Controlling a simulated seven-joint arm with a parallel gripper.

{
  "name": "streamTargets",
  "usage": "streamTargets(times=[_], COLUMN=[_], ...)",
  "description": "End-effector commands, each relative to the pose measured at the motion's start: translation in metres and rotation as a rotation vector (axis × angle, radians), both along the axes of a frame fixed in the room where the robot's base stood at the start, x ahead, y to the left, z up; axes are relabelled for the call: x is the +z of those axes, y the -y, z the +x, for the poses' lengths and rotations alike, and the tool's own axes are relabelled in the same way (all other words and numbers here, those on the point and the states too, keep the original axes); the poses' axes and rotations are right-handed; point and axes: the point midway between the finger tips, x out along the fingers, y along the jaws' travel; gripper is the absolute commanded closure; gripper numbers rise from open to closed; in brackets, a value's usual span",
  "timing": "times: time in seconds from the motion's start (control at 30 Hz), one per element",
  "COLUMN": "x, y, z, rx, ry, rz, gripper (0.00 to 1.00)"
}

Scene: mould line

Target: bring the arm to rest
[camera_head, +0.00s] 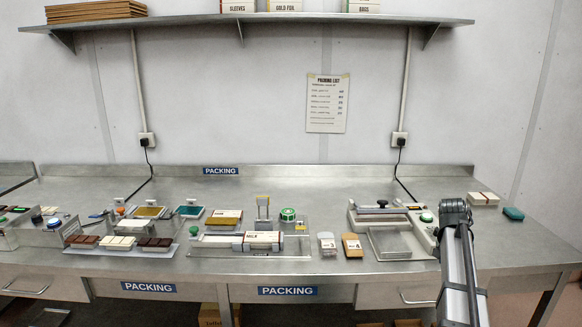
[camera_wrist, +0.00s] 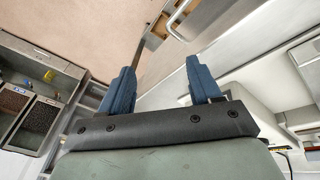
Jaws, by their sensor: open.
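My gripper (camera_wrist: 163,90) shows in the wrist view with two blue fingers spread apart and nothing between them. Past the fingers are the pinkish floor and the front edge of a steel bench with a drawer handle (camera_wrist: 181,20). In the head view my arm rises at the lower right, in front of the steel packing bench (camera_head: 340,275). The gripper itself cannot be made out there.
On the bench are a tray of chocolate bars (camera_head: 120,252), a holder with a white box (camera_head: 250,250), two small packs (camera_head: 352,246) and a sealing machine (camera_head: 422,238). A white box (camera_head: 483,199) and a teal item (camera_head: 513,214) lie right. A shelf (camera_head: 270,20) hangs above.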

Motion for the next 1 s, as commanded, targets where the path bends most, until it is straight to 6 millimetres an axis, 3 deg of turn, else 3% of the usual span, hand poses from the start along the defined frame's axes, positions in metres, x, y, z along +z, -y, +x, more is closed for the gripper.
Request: streamTargets(times=[0.03,0.1,0.37,0.57,1.0], x=[-0.012,-0.028,-0.086,-0.142,-0.278], y=[-0.006,-0.011,-0.036,-0.065,-0.143], z=[-0.017,-0.028,-0.034,-0.046,-0.102], rx=[0.024,0.060,0.132,0.189,0.330], ry=[-0.007,-0.020,-0.071,-0.122,-0.258], rz=[-0.015,-0.032,-0.005,0.034,0.145], gripper=[0.37,0.37,0.37,0.37,0.37])
